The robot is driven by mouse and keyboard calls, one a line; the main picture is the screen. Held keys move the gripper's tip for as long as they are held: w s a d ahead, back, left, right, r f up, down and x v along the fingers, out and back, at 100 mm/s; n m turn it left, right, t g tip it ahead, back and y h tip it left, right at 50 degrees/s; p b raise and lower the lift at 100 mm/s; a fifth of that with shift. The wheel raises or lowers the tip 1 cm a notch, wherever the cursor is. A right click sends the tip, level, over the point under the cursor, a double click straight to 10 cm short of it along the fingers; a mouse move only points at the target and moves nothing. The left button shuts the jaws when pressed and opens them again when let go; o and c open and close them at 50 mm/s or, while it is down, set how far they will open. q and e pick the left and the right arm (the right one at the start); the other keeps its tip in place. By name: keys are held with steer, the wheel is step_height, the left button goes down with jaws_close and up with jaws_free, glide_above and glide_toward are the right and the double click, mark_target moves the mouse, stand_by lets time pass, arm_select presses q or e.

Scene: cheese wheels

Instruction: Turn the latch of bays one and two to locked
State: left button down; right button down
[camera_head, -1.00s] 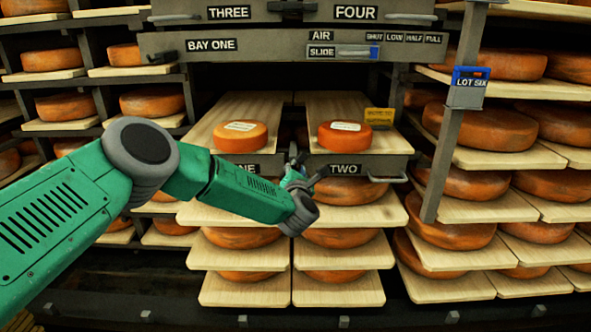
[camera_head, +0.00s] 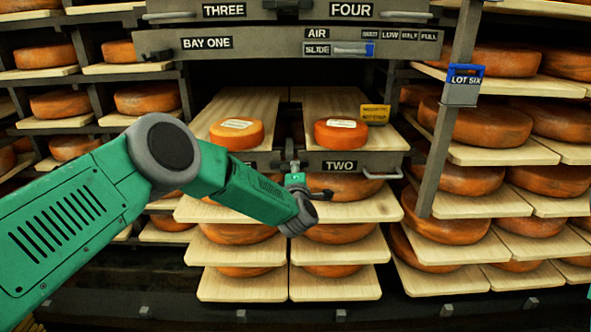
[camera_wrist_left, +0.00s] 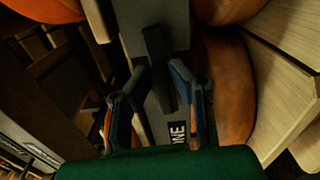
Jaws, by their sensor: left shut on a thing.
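Bays one and two hold two pale boards, each with an orange cheese wheel, one on the left (camera_head: 237,133) and one on the right (camera_head: 340,133). The front plate of bay two (camera_head: 343,166) reads TWO; the ONE label is mostly behind my arm. A dark latch (camera_head: 291,150) stands upright between the bays. My left gripper (camera_head: 296,178) is at its lower end. In the left wrist view its fingers (camera_wrist_left: 160,88) lie on both sides of a dark bar (camera_wrist_left: 156,45), apparently the latch handle. Its exact contact and the latch's locked position cannot be told.
A header beam (camera_head: 270,43) with BAY ONE and an AIR slide crosses above. A post with a LOT SIX tag (camera_head: 463,85) stands at the right. Shelves of cheese surround the bays.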

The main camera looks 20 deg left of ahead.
arm_select(q)
steer(key=shift+s+d+f+m, duration=0.1)
steer(key=shift+d+f+m, duration=0.1)
steer(key=shift+f+m, duration=0.25)
steer(key=c, duration=1.5)
jaws_free()
steer(key=shift+r, duration=0.1)
steer(key=shift+r, duration=0.1)
steer(key=v, duration=1.1)
steer(key=shift+s+d, duration=0.2)
steer(key=shift+s, duration=0.15)
